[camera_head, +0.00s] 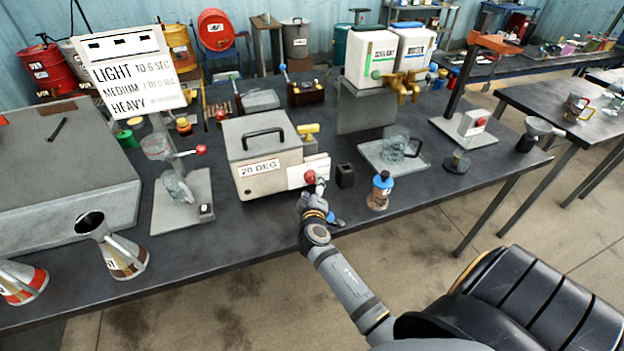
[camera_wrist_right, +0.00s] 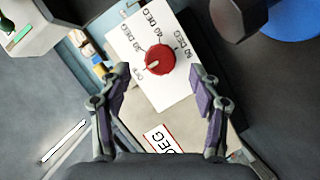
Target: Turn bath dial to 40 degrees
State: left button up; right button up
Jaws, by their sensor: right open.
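The bath (camera_head: 268,160) is a grey box with a black handle and a "20 DEG" label on its front. Its red dial (camera_head: 309,177) sits on a white panel (camera_head: 293,174) at the right end of the front. In the right wrist view the dial (camera_wrist_right: 160,59) has printed marks around it, including OFF and degree values. A pale mark on the dial points toward the OFF side. My right gripper (camera_wrist_right: 167,82) is open and empty, its fingers spread to either side of the dial and apart from it. In the head view the gripper (camera_head: 318,190) is just in front of the dial. My left gripper is not in view.
A small black block (camera_head: 345,176) and a blue-topped bottle (camera_head: 380,190) stand right of the bath. A glass jug (camera_head: 397,145) stands on a plate farther right. A stand with a funnel (camera_head: 157,147) is to the left.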

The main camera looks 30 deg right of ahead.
aim_at(312, 180)
jog(key=x, duration=0.4)
jog(key=c, duration=1.1)
jog(key=shift+c, duration=0.2)
